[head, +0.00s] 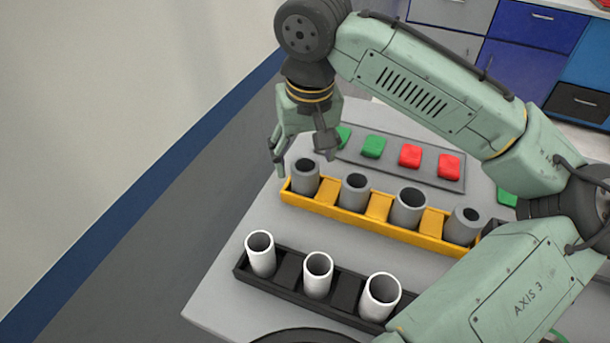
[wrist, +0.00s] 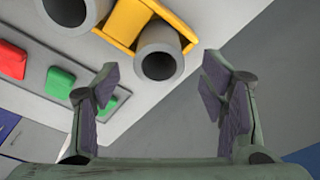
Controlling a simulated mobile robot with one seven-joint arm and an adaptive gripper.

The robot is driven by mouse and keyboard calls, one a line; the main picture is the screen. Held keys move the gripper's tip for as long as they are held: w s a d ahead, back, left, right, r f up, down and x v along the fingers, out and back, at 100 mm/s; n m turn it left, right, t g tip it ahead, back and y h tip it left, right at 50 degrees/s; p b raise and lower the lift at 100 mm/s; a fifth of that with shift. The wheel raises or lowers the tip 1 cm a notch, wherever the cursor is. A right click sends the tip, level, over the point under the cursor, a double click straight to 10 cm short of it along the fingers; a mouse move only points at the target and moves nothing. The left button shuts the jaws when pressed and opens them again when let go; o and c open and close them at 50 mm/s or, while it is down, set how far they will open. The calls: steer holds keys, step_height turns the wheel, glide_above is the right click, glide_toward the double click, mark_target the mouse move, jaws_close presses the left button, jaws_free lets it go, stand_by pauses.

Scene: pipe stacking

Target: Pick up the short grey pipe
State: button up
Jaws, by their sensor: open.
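Several grey pipes stand upright in a yellow holder: one at the left end (head: 304,182), a second (head: 353,196), a third (head: 407,212) and one at the right end (head: 462,231). I cannot tell for sure which is the short one. My gripper (head: 303,155) is open and empty, just above and behind the left-end pipe. In the wrist view, that end pipe (wrist: 161,47) lies ahead of the gap between the open fingers (wrist: 160,90), apart from both. A neighbouring grey pipe (wrist: 70,12) is cut by the top edge.
The yellow holder (head: 330,209) stands on a grey table (head: 225,290). In front, a black holder (head: 290,272) carries white pipes (head: 318,275). Behind is a grey panel with red (head: 410,155) and green (head: 373,147) blocks. The floor left of the table is clear.

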mark_target(305, 166)
steer(key=f, duration=0.3)
steer(key=shift+w+f, duration=0.2)
steer(key=c, duration=1.3)
